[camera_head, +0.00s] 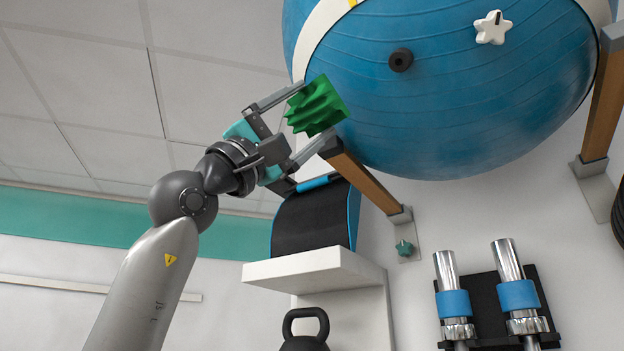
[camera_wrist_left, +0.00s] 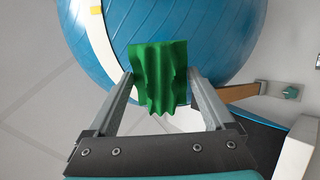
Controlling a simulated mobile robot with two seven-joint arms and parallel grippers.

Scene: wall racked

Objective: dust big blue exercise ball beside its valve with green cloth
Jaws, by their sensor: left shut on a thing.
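The big blue exercise ball (camera_head: 465,100) rests on wooden wall arms at the top of the head view. It has a white and yellow band, and its dark round valve (camera_head: 401,60) faces me. My left gripper (camera_head: 314,114) is shut on the green cloth (camera_head: 318,106), left of and below the valve, at the ball's lower left edge. In the left wrist view the cloth (camera_wrist_left: 160,75) hangs creased between the fingers, in front of the ball (camera_wrist_left: 200,30). I cannot tell whether the cloth touches the ball. My right gripper is not in view.
A wooden arm (camera_head: 366,181) supports the ball close by my left gripper. A white star (camera_head: 492,27) sits on or before the ball. Below are a white shelf (camera_head: 315,268) with a black roll (camera_head: 312,220), a kettlebell (camera_head: 305,330) and chrome dumbbell handles (camera_head: 508,262). The left side is open.

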